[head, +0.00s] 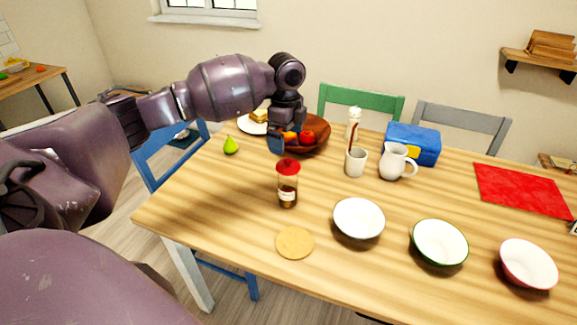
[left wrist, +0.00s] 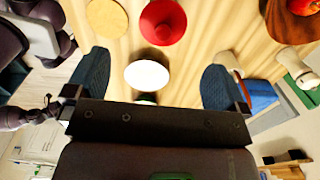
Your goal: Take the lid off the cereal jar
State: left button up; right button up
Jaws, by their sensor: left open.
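The cereal jar (head: 288,193) stands upright on the wooden table, clear with dark contents and a pale label. Its red lid (head: 288,167) is on top. The red lid also shows in the left wrist view (left wrist: 163,20), near the top edge and ahead of the fingers. My left gripper (head: 281,143) points down, above and just behind the lid in the head view, apart from it. In the left wrist view its two blue fingers are spread wide with nothing held between them. My right gripper is not in view.
A round tan mat (head: 295,243) lies in front. A white bowl (head: 359,218) and a green-rimmed bowl (head: 440,242) stand right.

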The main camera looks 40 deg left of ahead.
aim_at(287, 159)
pick_arm(q)
jog(key=f, duration=0.4)
jog(key=f+b, duration=0.1)
jog(key=f, duration=0.3)
jog(key=shift+w+a+f, duration=0.1)
jog(key=shift+w+f, duration=0.1)
jog(key=shift+f, duration=0.15)
jog(key=shift+r, duration=0.1)
jog(key=c, duration=1)
